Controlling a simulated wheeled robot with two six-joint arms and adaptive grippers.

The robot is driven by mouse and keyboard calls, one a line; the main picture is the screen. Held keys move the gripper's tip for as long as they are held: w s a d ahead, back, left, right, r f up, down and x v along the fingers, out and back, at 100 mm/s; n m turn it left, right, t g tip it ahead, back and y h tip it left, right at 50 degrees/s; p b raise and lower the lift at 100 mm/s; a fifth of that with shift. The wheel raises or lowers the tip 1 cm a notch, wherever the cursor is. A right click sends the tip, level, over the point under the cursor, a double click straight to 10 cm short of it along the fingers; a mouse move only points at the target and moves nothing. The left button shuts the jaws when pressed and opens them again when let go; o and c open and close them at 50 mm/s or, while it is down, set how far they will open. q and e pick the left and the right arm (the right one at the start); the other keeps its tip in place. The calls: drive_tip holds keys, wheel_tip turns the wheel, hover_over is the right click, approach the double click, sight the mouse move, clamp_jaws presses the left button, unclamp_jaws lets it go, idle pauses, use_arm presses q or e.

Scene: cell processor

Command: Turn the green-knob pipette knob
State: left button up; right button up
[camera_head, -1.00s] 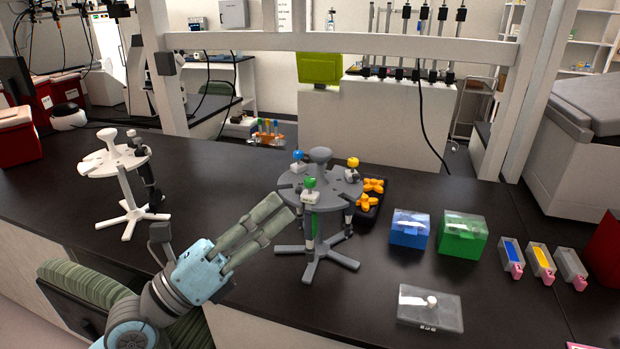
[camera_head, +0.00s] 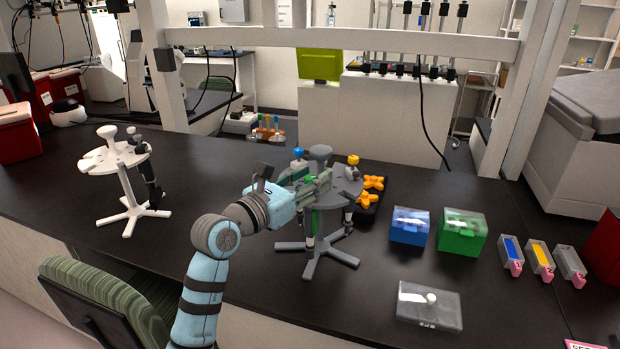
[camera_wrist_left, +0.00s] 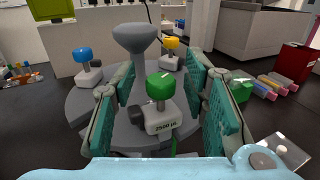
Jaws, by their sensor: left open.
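The green-knob pipette hangs in the grey round stand (camera_head: 346,187). Its green knob (camera_wrist_left: 160,86) and white head (camera_wrist_left: 163,117) show in the left wrist view, between the two open fingers. My left gripper (camera_head: 318,183) is open around the knob, with a finger on either side; I see gaps between the knob and the pads. In the head view the gripper partly hides the knob. A blue-knob pipette (camera_wrist_left: 83,60) and a yellow-knob pipette (camera_wrist_left: 170,48) sit elsewhere on the same stand. My right gripper is not in view.
The stand's central grey post (camera_wrist_left: 135,42) rises just behind the green knob. A blue box (camera_head: 409,228), a green box (camera_head: 462,234) and a clear-lidded case (camera_head: 429,305) lie to the right. A white stand (camera_head: 117,160) stands at left.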

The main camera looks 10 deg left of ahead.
use_arm(q)
drive_tip(key=shift+d, duration=0.1)
drive_tip(key=shift+c, duration=0.2)
clamp_jaws()
drive_tip(key=m+g+h+b, duration=0.1)
drive_tip(key=m+h+b, duration=0.1)
drive_tip(key=m+g+h+b, duration=0.2)
drive_tip(key=h+b, duration=0.1)
drive_tip(key=shift+f+g, duration=0.2)
drive_tip(key=shift+g, duration=0.1)
drive_tip(key=shift+r+m+g+h+b, duration=0.1)
drive_tip(key=shift+m+g+h+b, duration=0.65)
drive_tip(key=shift+g+h, duration=0.2)
drive_tip(key=shift+r+m+g+h+b, duration=0.15)
drive_tip(key=shift+m+g+h+b, duration=0.2)
drive_tip(key=shift+m+g+h, duration=0.65)
drive_tip(key=shift+g, duration=0.55)
drive_tip(key=shift+o, duration=0.2)
unclamp_jaws()
